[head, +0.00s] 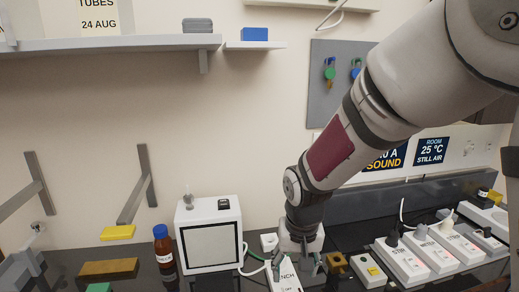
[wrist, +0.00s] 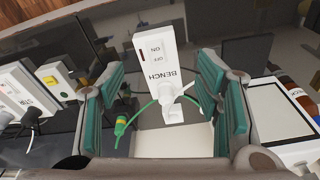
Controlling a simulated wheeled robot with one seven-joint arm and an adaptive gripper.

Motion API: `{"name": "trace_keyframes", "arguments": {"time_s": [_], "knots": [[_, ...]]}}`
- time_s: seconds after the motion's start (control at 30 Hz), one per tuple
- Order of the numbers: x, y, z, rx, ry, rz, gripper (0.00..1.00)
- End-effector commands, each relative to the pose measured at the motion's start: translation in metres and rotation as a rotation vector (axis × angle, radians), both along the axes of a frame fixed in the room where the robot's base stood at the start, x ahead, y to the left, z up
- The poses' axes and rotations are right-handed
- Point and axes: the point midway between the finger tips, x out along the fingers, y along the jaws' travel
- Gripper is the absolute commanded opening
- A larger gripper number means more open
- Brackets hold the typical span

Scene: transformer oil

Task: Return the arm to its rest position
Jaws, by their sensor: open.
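My gripper (head: 299,250) points down over the dark bench at the end of my arm, which comes in from the upper right. In the wrist view my gripper (wrist: 164,72) is open, with teal pads on both sides and nothing held between them. A white switch box marked BENCH (head: 286,280) stands just below it in the head view. That switch box (wrist: 156,55) shows in the gap between the fingers in the wrist view, with ON and OFF marks and a white plug. I cannot tell whether a finger touches it.
A white box with a dark-framed panel (head: 210,247) and a brown bottle (head: 163,252) stand left of my gripper. Several white switch strips with plugs (head: 402,262) stand to the right. Green cable (wrist: 140,118) lies near the fingers. A shelf (head: 110,44) is high on the left wall.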

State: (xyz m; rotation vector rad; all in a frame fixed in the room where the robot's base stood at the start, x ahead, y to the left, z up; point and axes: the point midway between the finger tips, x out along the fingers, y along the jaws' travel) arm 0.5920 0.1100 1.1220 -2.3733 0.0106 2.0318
Motion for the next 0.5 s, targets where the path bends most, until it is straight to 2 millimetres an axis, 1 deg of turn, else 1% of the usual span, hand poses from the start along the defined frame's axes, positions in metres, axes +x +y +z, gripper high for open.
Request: {"name": "trace_keyframes", "arguments": {"time_s": [0.03,0.17,0.33,0.47,0.5], "knots": [[-0.002,-0.004,0.007,0.001,-0.009,-0.003,0.59],[-0.008,-0.013,0.027,0.004,-0.031,-0.003,0.59],[-0.023,-0.030,0.058,0.007,-0.069,-0.003,0.59],[-0.043,-0.047,0.090,0.010,-0.113,-0.005,0.59],[-0.052,-0.053,0.100,0.010,-0.129,-0.003,0.59]]}}
